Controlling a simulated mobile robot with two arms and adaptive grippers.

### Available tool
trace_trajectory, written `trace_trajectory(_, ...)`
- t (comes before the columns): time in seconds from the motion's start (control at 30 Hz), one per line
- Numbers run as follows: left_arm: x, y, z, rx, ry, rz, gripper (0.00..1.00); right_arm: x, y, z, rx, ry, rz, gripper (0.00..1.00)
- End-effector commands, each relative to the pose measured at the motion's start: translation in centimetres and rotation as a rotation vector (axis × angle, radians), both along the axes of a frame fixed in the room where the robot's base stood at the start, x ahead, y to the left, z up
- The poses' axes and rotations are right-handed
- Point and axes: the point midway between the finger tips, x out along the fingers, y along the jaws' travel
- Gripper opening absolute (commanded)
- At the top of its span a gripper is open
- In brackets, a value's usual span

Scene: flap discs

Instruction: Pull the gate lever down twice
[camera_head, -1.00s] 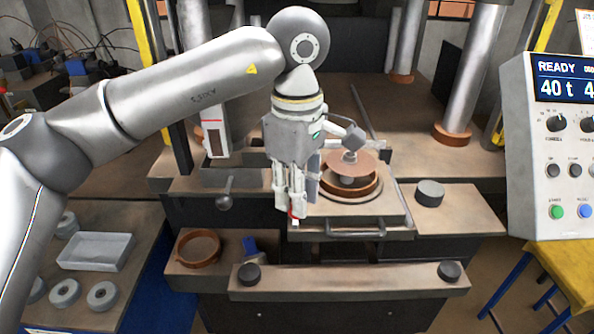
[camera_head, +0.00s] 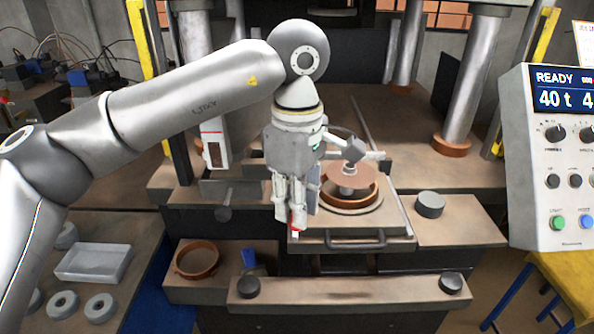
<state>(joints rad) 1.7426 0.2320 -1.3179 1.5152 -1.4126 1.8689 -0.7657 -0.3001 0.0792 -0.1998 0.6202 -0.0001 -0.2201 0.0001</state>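My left gripper (camera_head: 291,222) hangs pointing down in front of the press bed, at the left front corner of the sliding plate (camera_head: 335,238). Its fingers look close together, with a red and white piece at the tips. I cannot tell whether they are open or hold anything. A dark block (camera_head: 354,150) shows to the right of the gripper at the end of a short link. My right gripper is out of view.
A brown disc stack (camera_head: 350,185) sits on the plate. A dark cylinder (camera_head: 430,204) stands to its right. A brown ring (camera_head: 197,259) lies on the left shelf. A front bar (camera_head: 345,291) carries two black buttons. The control panel (camera_head: 560,150) reads READY, 40 t.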

Motion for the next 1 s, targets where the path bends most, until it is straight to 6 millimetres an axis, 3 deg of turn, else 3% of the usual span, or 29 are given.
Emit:
trace_trajectory(0.8, 0.0, 0.0, 7.8, 0.000, -0.001, 0.000, 0.21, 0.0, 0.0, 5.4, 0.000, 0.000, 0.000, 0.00)
trace_trajectory(1.0, 0.0, 0.0, 8.1, 0.000, 0.000, -0.001, 0.21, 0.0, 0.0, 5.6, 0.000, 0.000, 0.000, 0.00)
